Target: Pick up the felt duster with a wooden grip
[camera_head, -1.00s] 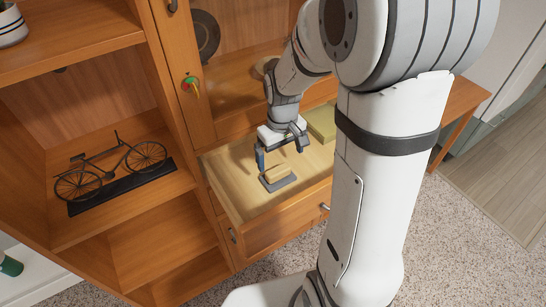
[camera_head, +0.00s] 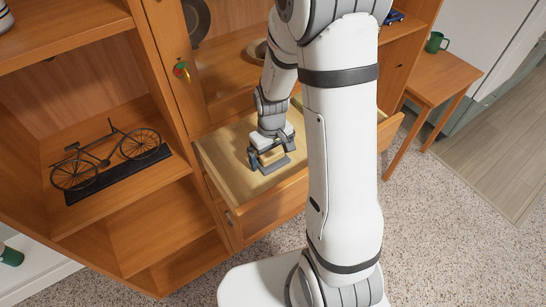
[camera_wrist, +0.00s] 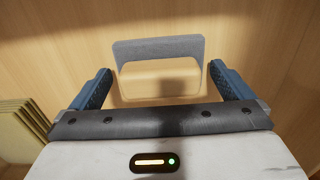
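The felt duster, a grey felt pad (camera_wrist: 158,47) with a pale wooden grip (camera_wrist: 160,82), lies in the open wooden drawer (camera_head: 222,160). In the wrist view it sits between my two blue fingers, with a gap on each side. My gripper (camera_head: 271,156) is low in the drawer at the duster, open; its fingers also show in the wrist view (camera_wrist: 160,74). In the head view the gripper hides most of the duster, and only some grey felt shows. I cannot tell how far the fingertips are above the drawer floor.
A yellowish stack (camera_wrist: 18,132) lies at the left edge of the wrist view. The shelf with a model bicycle (camera_head: 110,157) stands left of the drawer. A red-and-green ornament (camera_head: 181,70) is on the cabinet door. A green mug (camera_head: 436,42) stands on a side table at right.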

